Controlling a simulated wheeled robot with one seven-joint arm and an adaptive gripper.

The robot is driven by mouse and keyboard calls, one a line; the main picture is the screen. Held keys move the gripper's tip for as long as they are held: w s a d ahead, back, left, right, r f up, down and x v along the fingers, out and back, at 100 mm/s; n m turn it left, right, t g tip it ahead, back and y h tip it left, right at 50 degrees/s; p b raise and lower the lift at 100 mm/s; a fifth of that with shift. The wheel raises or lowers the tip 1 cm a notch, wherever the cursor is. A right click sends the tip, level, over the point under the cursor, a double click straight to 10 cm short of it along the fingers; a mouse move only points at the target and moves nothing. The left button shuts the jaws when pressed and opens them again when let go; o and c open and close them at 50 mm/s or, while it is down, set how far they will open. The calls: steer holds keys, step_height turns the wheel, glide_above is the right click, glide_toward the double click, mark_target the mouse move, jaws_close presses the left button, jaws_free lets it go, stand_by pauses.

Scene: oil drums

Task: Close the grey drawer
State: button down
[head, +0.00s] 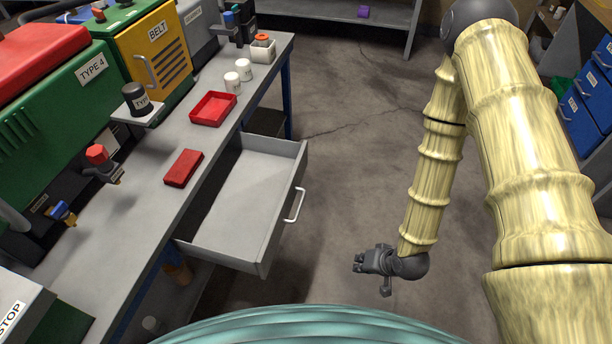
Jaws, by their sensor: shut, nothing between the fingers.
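The grey drawer (281,225) is pulled out from under the workbench at the left of the head view. Its inside looks empty, and a white bar handle (294,205) is on its front panel. My gripper (358,263) is shut and empty. In the picture it is to the right of and below the drawer's front, apart from the handle, over the floor. How high it is relative to the drawer is hard to tell.
The workbench (150,205) holds a red box (184,168), a red tray (213,108), white containers (232,81) and machines. A grey shelf (340,12) stands at the back and blue drawers (580,118) at the right. The floor (350,150) before the drawer is clear.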

steer(key=w+a+m+t+y+b, duration=0.1)
steer(key=w+a+t+y+b, duration=0.15)
steer(key=w, duration=0.65)
steer(key=g+y+b, duration=0.2)
steer(key=y+b, duration=0.8)
steer(key=y, duration=0.1)
glide_toward(297, 169)
steer(key=shift+t, duration=0.25)
steer(key=x, duration=0.2)
steer(key=b+x, duration=0.1)
steer(key=x, duration=0.2)
steer(key=shift+w+a+f, duration=0.1)
steer(key=shift+a+f, duration=0.1)
steer(key=shift+f, duration=0.05)
steer(key=shift+x, duration=0.8)
steer(key=shift+r, duration=0.1)
